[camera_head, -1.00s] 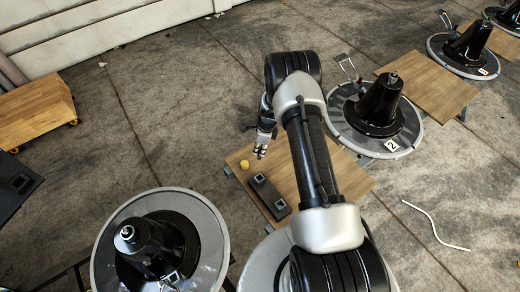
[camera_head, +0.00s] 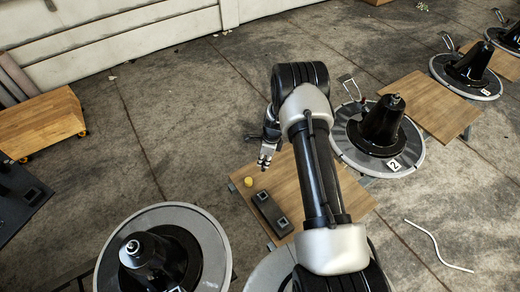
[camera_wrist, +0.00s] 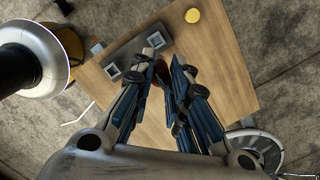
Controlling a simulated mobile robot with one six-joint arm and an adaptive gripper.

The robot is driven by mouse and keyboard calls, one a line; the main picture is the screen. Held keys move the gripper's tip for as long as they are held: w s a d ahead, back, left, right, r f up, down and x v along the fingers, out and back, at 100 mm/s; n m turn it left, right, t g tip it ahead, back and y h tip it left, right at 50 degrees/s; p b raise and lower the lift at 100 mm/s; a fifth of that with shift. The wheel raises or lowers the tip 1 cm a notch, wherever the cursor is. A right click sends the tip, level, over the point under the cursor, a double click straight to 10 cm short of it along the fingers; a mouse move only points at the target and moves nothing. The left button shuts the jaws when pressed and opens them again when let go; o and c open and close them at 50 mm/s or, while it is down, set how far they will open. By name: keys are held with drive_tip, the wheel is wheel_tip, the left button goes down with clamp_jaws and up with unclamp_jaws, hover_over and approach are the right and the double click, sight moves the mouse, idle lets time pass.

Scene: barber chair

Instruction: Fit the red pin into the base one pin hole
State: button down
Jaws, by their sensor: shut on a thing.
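My gripper (camera_head: 265,162) hangs over the left back part of a wooden table in the head view. In the wrist view my gripper (camera_wrist: 162,75) is shut on a small red piece, which I take as the red pin (camera_wrist: 162,70); the fingers hide most of it. A round base with a black cone (camera_head: 150,255) stands at the front left in the head view, with no number visible; I cannot tell if it is base one. Another base (camera_head: 382,125) carries the label 2. No pin hole can be made out on either. My gripper is apart from both bases.
The wooden table (camera_head: 300,180) holds a dark block with two square sockets (camera_head: 272,213) and a yellow round piece (camera_head: 249,182). A second wooden table (camera_head: 430,100) and another base (camera_head: 468,72) stand back right. A white strip (camera_head: 440,247) lies on the floor at right.

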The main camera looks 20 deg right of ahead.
drive_tip(key=shift+a+r+n, duration=0.25)
drive_tip(key=shift+r+n, duration=0.05)
drive_tip(key=s+a+r+n+g+b, duration=0.1)
drive_tip(key=s+a+r+n, duration=0.2)
drive_tip(key=r+n, duration=0.3)
drive_tip(key=s+a+r+n+g+h+b, duration=0.1)
drive_tip(key=s+a+r+n, duration=0.3)
drive_tip(key=r+n, duration=0.3)
drive_tip(key=s+a+r+n+b, duration=0.2)
drive_tip(key=s+a+r+n, duration=0.2)
drive_tip(key=r+n, duration=0.3)
drive_tip(key=shift+s+n+g, duration=0.4)
drive_tip(key=shift+s+n, duration=0.25)
drive_tip(key=shift+n, duration=1.45)
